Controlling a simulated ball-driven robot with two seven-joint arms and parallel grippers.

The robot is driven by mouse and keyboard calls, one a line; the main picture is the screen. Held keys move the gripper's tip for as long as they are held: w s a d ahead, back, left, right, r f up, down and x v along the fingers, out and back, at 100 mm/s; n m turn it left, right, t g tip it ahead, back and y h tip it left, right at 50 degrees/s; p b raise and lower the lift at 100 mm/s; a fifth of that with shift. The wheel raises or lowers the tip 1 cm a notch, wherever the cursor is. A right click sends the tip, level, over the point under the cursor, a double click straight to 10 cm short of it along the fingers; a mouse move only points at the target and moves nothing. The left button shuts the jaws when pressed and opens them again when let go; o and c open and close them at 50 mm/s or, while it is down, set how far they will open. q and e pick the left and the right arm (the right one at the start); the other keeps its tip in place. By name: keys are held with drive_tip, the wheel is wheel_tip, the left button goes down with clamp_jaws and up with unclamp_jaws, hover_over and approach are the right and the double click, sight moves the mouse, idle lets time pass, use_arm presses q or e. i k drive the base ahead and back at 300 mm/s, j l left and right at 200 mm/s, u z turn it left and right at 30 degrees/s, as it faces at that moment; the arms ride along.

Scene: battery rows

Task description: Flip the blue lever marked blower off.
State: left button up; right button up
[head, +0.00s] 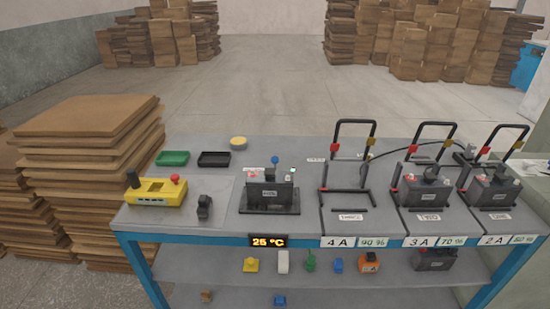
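A blue round-headed lever (275,160) stands up in the middle of the bench, at the back of a dark battery-like block (270,194). Its stem looks upright, and its lower part is hidden by the block. I cannot read any marking on it, so I cannot tell from the picture that it says blower. Neither of my grippers is in view.
The block sits on a dark tray on the grey bench (225,215). A yellow control box (155,192) with a red button and a black clamp-like item (204,207) are left. Stacked boards (85,130) flank the bench.

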sight(274, 159)
drive_tip(key=i+j+z, duration=0.35)
drive_tip(key=i+j, duration=0.4)
drive_tip(key=i, duration=0.1)
